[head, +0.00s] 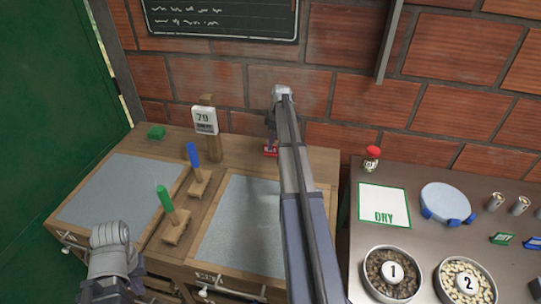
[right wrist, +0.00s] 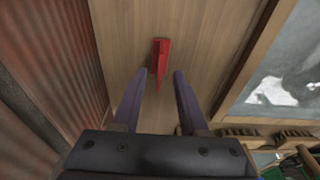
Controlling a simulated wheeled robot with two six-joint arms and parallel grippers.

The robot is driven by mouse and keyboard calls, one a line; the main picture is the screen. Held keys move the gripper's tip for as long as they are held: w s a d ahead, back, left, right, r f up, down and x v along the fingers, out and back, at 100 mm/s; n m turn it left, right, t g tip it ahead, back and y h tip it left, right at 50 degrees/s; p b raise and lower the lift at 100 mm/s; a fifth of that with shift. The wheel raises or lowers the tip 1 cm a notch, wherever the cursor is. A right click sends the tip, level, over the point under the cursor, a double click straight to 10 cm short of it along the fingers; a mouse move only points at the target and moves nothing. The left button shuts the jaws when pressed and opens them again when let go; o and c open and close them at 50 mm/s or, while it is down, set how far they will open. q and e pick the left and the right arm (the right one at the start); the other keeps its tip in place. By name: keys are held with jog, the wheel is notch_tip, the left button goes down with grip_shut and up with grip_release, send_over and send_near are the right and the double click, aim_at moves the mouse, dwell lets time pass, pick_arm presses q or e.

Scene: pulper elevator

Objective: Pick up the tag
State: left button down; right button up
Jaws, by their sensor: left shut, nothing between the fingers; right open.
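A small red tag (head: 271,152) stands on the wooden bench top near the brick wall, just below my right gripper (head: 270,136). In the right wrist view the red tag (right wrist: 161,54) appears as a narrow wedge between and slightly beyond the fingertips of my right gripper (right wrist: 165,74). That gripper is open, with bare wood showing on both sides of the tag. Whether a finger touches it, I cannot tell. My left gripper (head: 110,232) is shut and empty at the lower left, in front of the bench. A green tag (head: 156,132) lies at the bench's back left.
The bench (head: 235,157) has two grey panels, blue-handled (head: 193,154) and green-handled (head: 164,196) tools, and a post with a "79" card (head: 204,120). A metal table (head: 422,183) at right holds bowls, a "DRY" sheet (head: 384,205) and more tags (head: 502,239).

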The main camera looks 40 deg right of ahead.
aim_at(273, 153)
jog(key=f, duration=0.1)
jog(key=f+b, duration=0.2)
jog(key=shift+w+a+f, duration=0.15)
jog(key=shift+w+a, duration=0.05)
jog(key=shift+w, duration=0.05)
grip_shut()
dwell(0.4)
